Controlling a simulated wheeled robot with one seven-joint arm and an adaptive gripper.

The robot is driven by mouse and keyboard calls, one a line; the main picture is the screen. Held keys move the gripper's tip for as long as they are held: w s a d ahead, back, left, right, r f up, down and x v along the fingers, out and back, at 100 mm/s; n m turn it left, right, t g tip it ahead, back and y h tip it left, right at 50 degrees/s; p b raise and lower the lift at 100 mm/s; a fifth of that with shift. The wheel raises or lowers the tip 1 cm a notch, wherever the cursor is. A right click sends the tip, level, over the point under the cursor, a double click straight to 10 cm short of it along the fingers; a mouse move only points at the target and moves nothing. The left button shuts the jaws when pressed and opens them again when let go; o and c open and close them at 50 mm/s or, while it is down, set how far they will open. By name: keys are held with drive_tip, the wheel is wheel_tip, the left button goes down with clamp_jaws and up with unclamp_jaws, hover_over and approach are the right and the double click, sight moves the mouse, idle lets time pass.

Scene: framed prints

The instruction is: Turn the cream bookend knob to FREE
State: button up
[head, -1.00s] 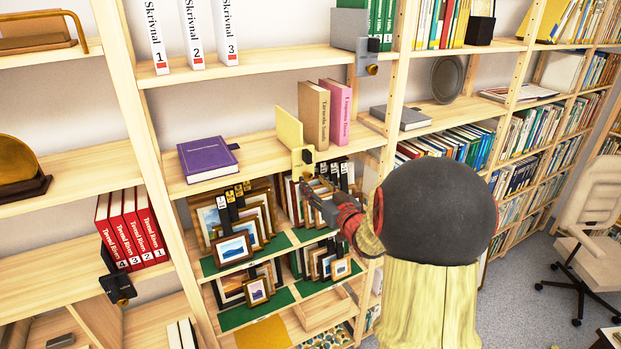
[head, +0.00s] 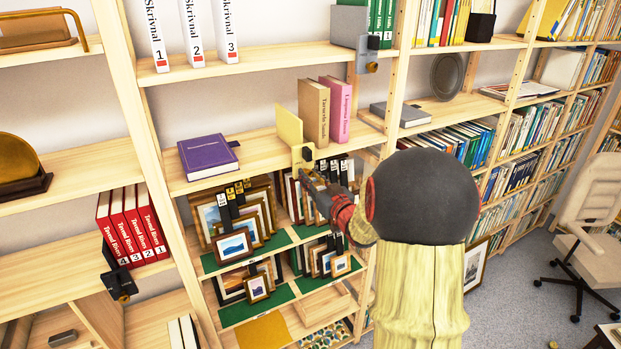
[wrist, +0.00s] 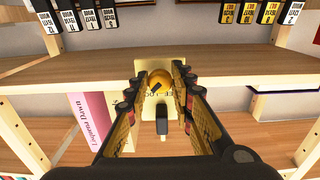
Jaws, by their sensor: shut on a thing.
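The cream bookend (head: 289,128) stands upright on the middle shelf, left of a tan book. Its cream plate (wrist: 152,95) hangs over the shelf's front edge. The round brass-coloured knob (wrist: 157,77) with a dark mark is on this plate. My gripper (wrist: 161,79) is shut on the knob, with one finger on each side of it. A small dark lever-like piece with a pale end (wrist: 162,121) lies between the fingers. Lettering on the plate is partly covered. In the head view my gripper (head: 308,170) hides most of the knob.
A tan book (head: 313,113) and a pink book (head: 337,110) stand beside the bookend. A purple book (head: 208,157) lies to the left. Framed prints (head: 235,215) with hanging labels fill the shelf below. The shelf between purple book and bookend is clear.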

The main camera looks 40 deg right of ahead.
clamp_jaws()
drive_tip(key=shift+f+n+b, duration=0.1)
drive_tip(key=shift+n+b, duration=0.3)
drive_tip(key=shift+b, duration=0.3)
drive_tip(key=n+b, duration=1.7)
drive_tip(key=b, duration=0.5)
drive_tip(key=shift+b, duration=0.3)
drive_tip(key=o, duration=0.6)
unclamp_jaws()
